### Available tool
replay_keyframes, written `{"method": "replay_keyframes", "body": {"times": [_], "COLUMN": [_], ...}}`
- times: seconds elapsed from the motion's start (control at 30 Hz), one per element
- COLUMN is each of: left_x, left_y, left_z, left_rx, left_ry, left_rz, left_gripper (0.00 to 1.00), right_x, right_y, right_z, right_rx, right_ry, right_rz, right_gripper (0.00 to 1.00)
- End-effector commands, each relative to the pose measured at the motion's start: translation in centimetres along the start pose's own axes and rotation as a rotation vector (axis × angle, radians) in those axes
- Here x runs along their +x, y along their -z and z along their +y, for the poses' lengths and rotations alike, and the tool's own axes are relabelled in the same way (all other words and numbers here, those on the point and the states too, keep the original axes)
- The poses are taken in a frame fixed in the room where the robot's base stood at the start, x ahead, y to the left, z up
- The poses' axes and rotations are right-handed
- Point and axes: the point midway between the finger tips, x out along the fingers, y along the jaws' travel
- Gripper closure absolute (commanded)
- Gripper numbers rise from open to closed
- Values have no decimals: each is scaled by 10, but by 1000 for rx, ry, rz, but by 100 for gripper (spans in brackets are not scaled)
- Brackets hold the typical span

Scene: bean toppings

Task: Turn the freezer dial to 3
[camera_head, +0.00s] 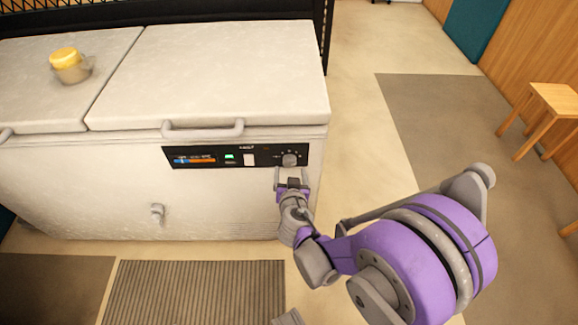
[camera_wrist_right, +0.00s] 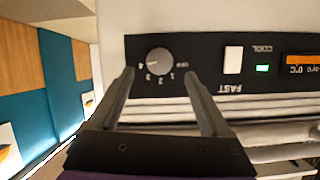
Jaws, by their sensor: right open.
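The freezer dial (camera_head: 289,160) is a round grey knob at the right end of the black control panel (camera_head: 215,157) on the white chest freezer's front. In the right wrist view the panel appears upside down, and the dial (camera_wrist_right: 160,62) has marks OFF and 1 to 4 around it. I cannot tell for sure which mark it points to. My right gripper (camera_head: 291,173) is open, just below the dial in the head view. In the wrist view its two fingers (camera_wrist_right: 158,74) stand apart on either side of the dial, with nothing between them.
The panel also carries a white switch (camera_wrist_right: 233,60), a green light (camera_wrist_right: 262,68) and an orange display (camera_wrist_right: 299,66). A freezer handle (camera_head: 203,131) juts out above the panel. A yellow-lidded jar (camera_head: 69,65) stands on the left lid. Open floor lies to the right.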

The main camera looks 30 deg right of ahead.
Motion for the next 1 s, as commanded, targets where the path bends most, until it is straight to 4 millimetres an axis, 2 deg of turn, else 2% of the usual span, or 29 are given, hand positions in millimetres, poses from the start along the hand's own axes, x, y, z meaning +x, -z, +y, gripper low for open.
{"method": "replay_keyframes", "body": {"times": [0.1,0.3,0.7,1.0], "left_x": [7,13,14,14], "left_y": [-2,-4,-4,-4], "left_z": [0,0,0,0], "left_rx": [0,0,0,0], "left_ry": [0,0,0,0], "left_rz": [-3,-5,-5,-5], "left_gripper": [3,3,3,3], "right_x": [25,49,56,56], "right_y": [-2,-1,0,0], "right_z": [1,1,0,0], "right_rx": [0,-1,0,-1], "right_ry": [-3,-2,0,0], "right_rz": [-1,-1,-1,-1], "right_gripper": [18,18,18,72]}}
